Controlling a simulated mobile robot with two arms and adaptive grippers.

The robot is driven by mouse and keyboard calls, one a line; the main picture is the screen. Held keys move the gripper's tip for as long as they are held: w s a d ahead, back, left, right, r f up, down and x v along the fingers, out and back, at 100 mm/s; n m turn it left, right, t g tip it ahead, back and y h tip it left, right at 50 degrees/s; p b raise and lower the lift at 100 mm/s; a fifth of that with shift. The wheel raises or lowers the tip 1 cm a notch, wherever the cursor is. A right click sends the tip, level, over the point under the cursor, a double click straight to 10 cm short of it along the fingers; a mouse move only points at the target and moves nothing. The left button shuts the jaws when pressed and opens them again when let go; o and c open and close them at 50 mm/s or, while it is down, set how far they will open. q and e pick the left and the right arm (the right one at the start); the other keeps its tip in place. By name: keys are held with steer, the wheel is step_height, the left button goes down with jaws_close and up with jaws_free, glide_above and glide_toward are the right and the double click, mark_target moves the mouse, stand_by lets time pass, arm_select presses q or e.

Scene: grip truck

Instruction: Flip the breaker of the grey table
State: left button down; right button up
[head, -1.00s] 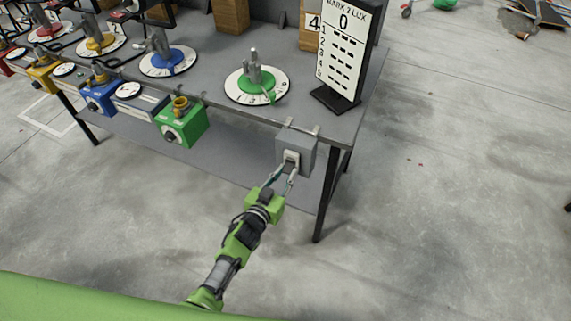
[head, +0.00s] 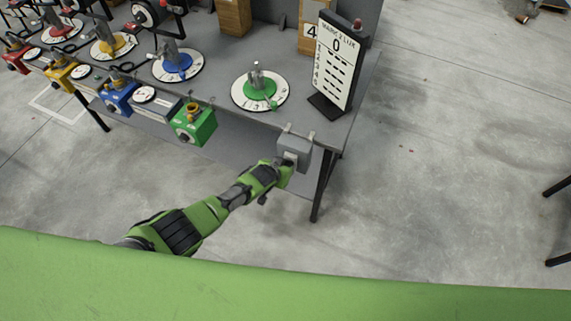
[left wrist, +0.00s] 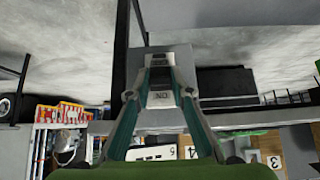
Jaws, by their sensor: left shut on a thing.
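The breaker is a grey box (head: 295,150) hung on the front edge of the grey table (head: 215,85), near its right corner. My left gripper (head: 286,164) is up against the front of the box. The left wrist view shows the box (left wrist: 202,60) with a pale switch plate and a dark lever (left wrist: 160,78). An ON label (left wrist: 162,101) appears upside down below the lever there. The left gripper's fingers (left wrist: 160,84) close in from both sides on the lever. The arm hides part of the switch in the head view. My right gripper is not in view.
Green (head: 194,125) and blue (head: 117,98) boxes hang along the same edge to the left. A sign (head: 337,62) reading 0 stands above the breaker. A dark table leg (head: 323,186) stands just right of it. The floor to the right is mostly clear.

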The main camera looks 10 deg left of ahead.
arm_select(q)
steer(key=shift+w+r+g, duration=0.2)
steer(key=shift+r+g, duration=0.05)
steer(key=shift+g, duration=0.35)
steer(key=shift+y, duration=0.3)
steer(key=c, duration=1.8)
jaws_free()
steer(key=shift+v, duration=6)
steer(key=shift+w, duration=0.15)
